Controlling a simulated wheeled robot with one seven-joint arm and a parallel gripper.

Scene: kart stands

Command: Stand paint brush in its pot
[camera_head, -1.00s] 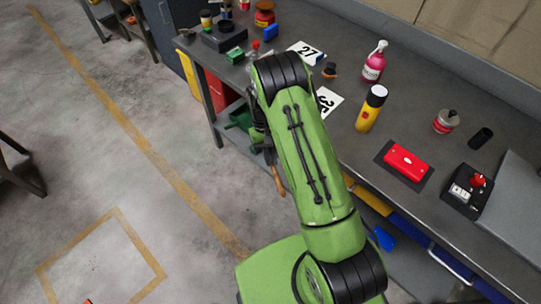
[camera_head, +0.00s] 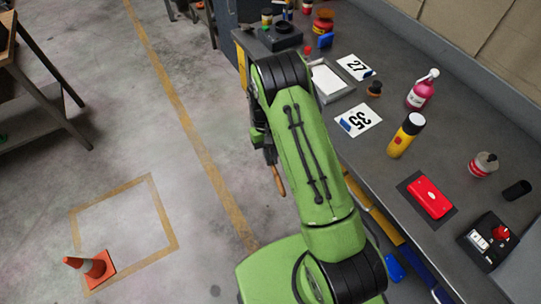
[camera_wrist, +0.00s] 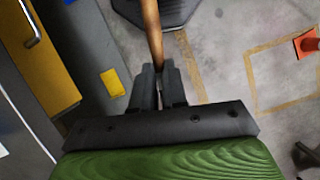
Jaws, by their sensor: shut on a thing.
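My gripper (camera_wrist: 158,88) is shut on the paint brush. In the wrist view the brush's wooden handle (camera_wrist: 152,30) rises between the two dark fingers. In the head view the brush's brown handle (camera_head: 278,181) hangs below the gripper (camera_head: 268,146), over the floor beside the bench. Its bristles cannot be made out. A small open black cup (camera_head: 517,190) stands on the bench at the right, well apart from the brush; I cannot tell whether it is the brush's pot.
The grey bench (camera_head: 375,170) runs along the right. It holds a yellow spray can (camera_head: 402,140), a pink bottle (camera_head: 421,92), a red case (camera_head: 430,198) and a switch box (camera_head: 487,240). An orange cone (camera_head: 92,266) stands on open floor at lower left.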

